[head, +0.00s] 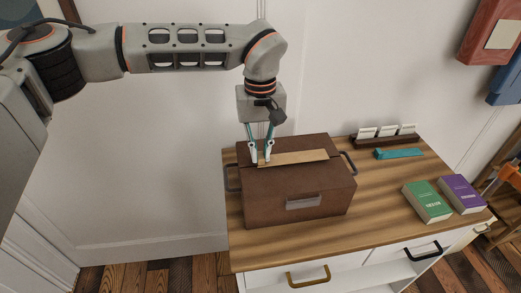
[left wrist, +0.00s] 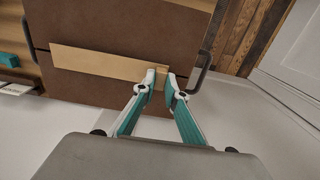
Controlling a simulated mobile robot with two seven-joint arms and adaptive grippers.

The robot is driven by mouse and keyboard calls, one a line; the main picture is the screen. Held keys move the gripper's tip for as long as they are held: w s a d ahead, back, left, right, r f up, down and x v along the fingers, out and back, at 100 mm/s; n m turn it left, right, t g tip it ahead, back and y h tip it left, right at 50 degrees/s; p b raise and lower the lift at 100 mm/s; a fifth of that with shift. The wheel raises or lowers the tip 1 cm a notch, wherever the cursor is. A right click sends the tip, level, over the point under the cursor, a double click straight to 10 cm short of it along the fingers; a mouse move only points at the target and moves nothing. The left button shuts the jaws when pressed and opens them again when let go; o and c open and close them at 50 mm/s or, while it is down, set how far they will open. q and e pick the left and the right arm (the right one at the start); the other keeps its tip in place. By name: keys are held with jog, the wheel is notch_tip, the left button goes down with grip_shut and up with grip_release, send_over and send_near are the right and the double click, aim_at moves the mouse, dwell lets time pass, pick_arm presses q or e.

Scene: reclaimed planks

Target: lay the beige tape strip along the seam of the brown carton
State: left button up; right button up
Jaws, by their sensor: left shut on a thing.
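The brown carton (head: 300,205) stands on the wooden cabinet top, its lid facing up. The beige tape strip (head: 300,157) is stretched straight over the lid, lined up with the seam, which shows as a dark line beyond its ends. My left gripper (head: 261,156) points down at the strip's left end and is shut on it. In the left wrist view, the strip (left wrist: 100,62) runs left from my left fingertips (left wrist: 161,78). I cannot tell whether the strip's whole length touches the lid. My right gripper is not in view.
Dark handles flank the carton. Behind it on the right are a card holder (head: 385,139) and a teal object (head: 399,153). A green book (head: 427,201) and a purple book (head: 461,193) lie at the right. The cabinet top (head: 385,215) is bare in front of the books.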

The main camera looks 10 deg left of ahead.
pick_arm(q)
jog(key=shift+f, duration=0.55)
jog(key=o, duration=0.9)
jog(key=shift+r, duration=0.1)
